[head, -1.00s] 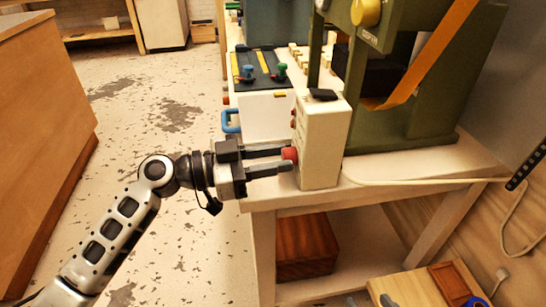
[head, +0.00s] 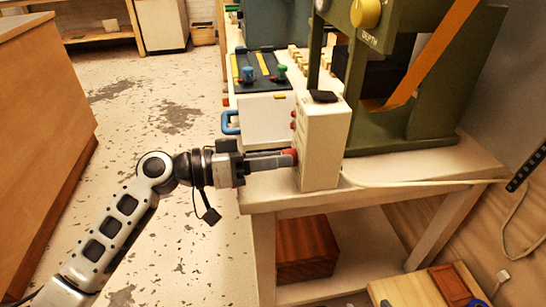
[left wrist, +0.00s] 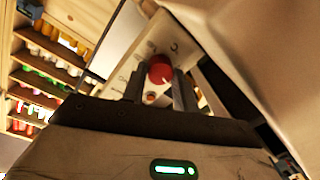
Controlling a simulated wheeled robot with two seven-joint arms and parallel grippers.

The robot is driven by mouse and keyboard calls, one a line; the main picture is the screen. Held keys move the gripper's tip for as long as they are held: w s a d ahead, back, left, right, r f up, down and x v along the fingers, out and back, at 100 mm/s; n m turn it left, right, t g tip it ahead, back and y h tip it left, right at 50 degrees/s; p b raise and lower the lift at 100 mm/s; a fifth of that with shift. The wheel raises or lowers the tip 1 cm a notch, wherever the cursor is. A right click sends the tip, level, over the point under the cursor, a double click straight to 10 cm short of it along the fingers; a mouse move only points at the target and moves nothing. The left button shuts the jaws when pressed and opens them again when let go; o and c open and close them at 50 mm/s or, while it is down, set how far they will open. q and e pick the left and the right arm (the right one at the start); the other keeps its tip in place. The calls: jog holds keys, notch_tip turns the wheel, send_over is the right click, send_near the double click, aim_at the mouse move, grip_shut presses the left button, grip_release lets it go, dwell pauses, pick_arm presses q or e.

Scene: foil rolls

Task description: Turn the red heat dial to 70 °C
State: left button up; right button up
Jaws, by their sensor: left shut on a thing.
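The red heat dial (head: 291,155) sits low on the left face of a cream control box (head: 322,150) at the table's left end. My left gripper (head: 288,159) reaches it from the left, with its fingers shut on the dial. In the left wrist view the red dial (left wrist: 160,70) shows between the two fingertips (left wrist: 160,82). Small markings surround it, too blurred to read, so I cannot tell its setting. My right gripper is not in view.
A green machine (head: 420,110) with a yellow knob (head: 366,12) and an orange strip stands behind the box on the cream table (head: 420,168). A white cable (head: 420,183) runs along the table. A brown box (head: 306,248) lies below. Open floor is at left.

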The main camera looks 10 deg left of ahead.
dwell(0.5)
pick_arm(q)
jog(key=o, duration=1)
jog(key=shift+s+a, duration=0.1)
jog(key=shift+a, duration=0.2)
jog(key=b+v, duration=0.2)
jog(key=v, duration=1.3)
jog(key=shift+s+a, duration=0.15)
